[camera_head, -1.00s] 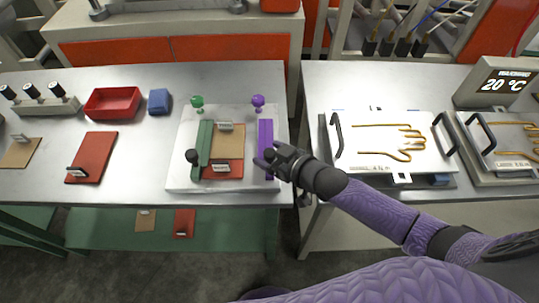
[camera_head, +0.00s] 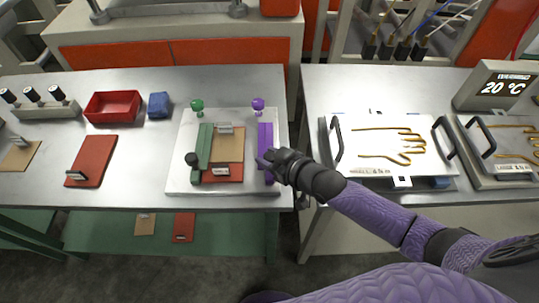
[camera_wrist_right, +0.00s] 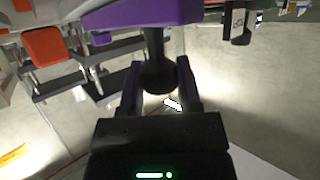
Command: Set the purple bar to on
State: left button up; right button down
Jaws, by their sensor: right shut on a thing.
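The purple bar (camera_head: 265,140) lies along the right side of a pale plate (camera_head: 232,187) on the left table. In the right wrist view the bar (camera_wrist_right: 140,14) crosses the top, with a dark round knob (camera_wrist_right: 160,78) on a stem below it. My right gripper (camera_head: 270,160) is at the bar's near end; in the wrist view its fingers (camera_wrist_right: 162,95) stand on either side of the knob, shut on it. A purple ball knob (camera_head: 258,104) stands past the bar's far end. A green bar (camera_head: 204,146) with a dark knob (camera_head: 191,159) lies on the plate's left. My left gripper is not in view.
Brown and red pieces (camera_head: 227,145) lie between the bars. A red tray (camera_head: 112,105), a blue block (camera_head: 159,105) and a red board (camera_head: 92,160) are to the left. A glove-form plate (camera_head: 375,165) and a 20 °C display (camera_head: 497,88) stand on the right table.

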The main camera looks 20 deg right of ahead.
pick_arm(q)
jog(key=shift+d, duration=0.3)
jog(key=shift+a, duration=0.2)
